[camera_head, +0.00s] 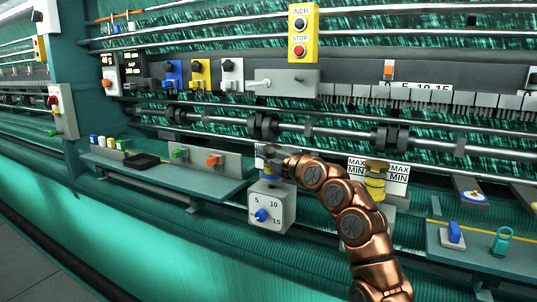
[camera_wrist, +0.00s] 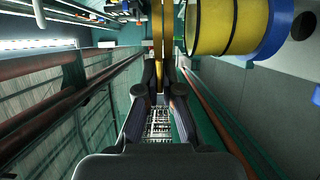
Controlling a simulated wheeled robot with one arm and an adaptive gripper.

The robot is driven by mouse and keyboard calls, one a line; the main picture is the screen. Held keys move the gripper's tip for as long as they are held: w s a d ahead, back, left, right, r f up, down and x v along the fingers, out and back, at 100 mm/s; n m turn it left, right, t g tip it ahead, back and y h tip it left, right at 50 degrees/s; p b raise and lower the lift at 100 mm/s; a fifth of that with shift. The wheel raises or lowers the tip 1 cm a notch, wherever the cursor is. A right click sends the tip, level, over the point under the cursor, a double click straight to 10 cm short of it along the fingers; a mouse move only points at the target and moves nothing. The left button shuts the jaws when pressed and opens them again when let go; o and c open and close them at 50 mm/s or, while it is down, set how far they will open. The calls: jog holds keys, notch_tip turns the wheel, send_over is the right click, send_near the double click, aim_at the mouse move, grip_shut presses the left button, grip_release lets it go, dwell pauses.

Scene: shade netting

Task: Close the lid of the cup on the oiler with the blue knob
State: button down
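In the head view, my gripper (camera_head: 268,157) is at the left oiler, just above a grey box (camera_head: 284,212) with a blue knob and a 5-10-15 dial. The gripper hides most of this oiler. In the wrist view, its yellow cup (camera_wrist: 218,27) with a blue ring (camera_wrist: 274,28) lies sideways at the upper right. A thin yellow part, probably the lid (camera_wrist: 158,28), shows edge-on left of the cup, with a gap between them. My gripper's fingers (camera_wrist: 161,72) point towards it, close together. Whether they touch or hold it is unclear.
Another yellow oiler (camera_head: 375,185) with MAX/MIN signs stands to the right of my arm. A shelf (camera_head: 200,185) with green and orange switches is to the left. A yellow INCH/STOP box (camera_head: 302,33) hangs above. Rollers (camera_head: 265,125) run behind my gripper.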

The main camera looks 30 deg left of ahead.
jog(key=c, duration=1.3)
grip_release()
jog(key=shift+d, duration=0.1)
jog(key=shift+v, duration=3.6)
